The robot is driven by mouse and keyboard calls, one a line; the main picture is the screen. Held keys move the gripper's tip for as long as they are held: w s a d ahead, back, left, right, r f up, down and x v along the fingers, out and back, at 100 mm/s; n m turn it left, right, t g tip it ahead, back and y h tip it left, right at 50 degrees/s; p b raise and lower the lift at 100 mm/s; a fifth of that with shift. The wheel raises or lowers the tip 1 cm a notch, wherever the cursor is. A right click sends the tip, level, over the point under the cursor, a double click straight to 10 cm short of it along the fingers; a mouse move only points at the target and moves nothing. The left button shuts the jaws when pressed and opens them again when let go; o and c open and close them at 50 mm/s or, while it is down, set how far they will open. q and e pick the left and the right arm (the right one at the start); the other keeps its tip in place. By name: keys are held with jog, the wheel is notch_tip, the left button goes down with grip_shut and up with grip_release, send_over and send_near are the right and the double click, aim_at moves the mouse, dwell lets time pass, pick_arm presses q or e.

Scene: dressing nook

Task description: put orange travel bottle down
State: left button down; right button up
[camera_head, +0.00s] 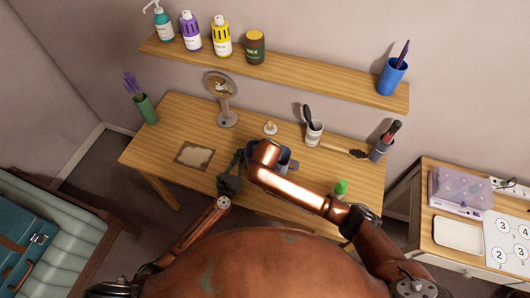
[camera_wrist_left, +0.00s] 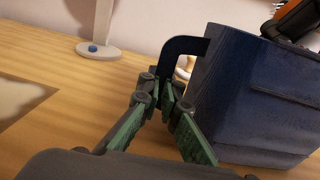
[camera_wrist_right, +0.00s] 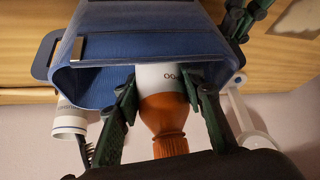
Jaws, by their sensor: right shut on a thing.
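The orange travel bottle (camera_wrist_right: 165,105) shows in the right wrist view, with a white labelled body and an orange cap. My right gripper (camera_wrist_right: 160,95) is shut on it, one finger on each side. The bottle's body is at the open mouth of a blue fabric bag (camera_wrist_right: 110,85); its far end is hidden inside. In the left wrist view the bag (camera_wrist_left: 255,95) stands on the table, and my left gripper (camera_wrist_left: 164,90) has its fingertips closed together on the bag's side handle (camera_wrist_left: 185,43). In the head view my right arm covers the bottle and much of the bag.
A wall shelf (camera_head: 300,75) hangs behind. The table's left part is mostly clear.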

jog(key=shift+f, duration=0.35)
jog(key=shift+f, duration=0.15)
jog(key=shift+f, duration=0.4)
jog(key=o, duration=1.2)
jog(key=v, duration=1.3)
jog(key=shift+w+r, duration=0.1)
jog(key=shift+w, duration=0.1)
